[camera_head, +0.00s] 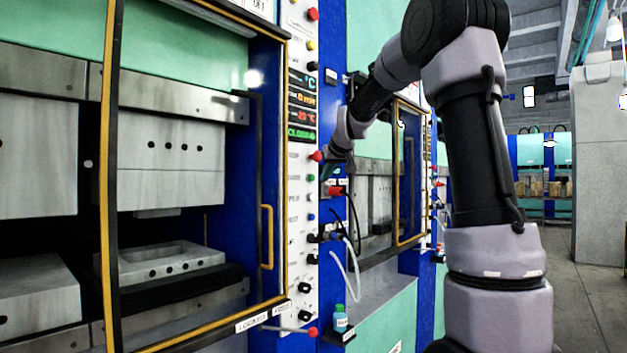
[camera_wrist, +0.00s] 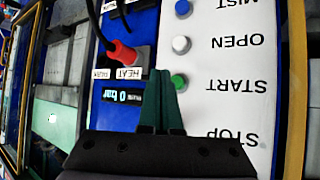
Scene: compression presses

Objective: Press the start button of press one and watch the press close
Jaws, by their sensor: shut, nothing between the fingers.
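My gripper (camera_wrist: 163,76) is shut and empty, with its teal fingertips beside the green START button (camera_wrist: 179,82). I cannot tell whether they touch it. The lettering is upside down in the wrist view. The STOP label (camera_wrist: 233,135) shows, but its button is hidden behind my gripper. In the head view my gripper (camera_head: 327,172) is at the white control panel (camera_head: 296,235), near a red knob (camera_head: 316,155) and the green button (camera_head: 310,178). Press one stands at left, with its upper mould block (camera_head: 165,165) apart from the lower block (camera_head: 165,260).
The OPEN button (camera_wrist: 181,44) and blue MIST button (camera_wrist: 183,8) are near START. A red plug with a cable (camera_wrist: 122,52) sits by the HEAT label. A yellow-framed guard door (camera_head: 268,237) borders the panel. A small bottle (camera_head: 340,320) stands below. Open floor (camera_head: 590,300) lies at right.

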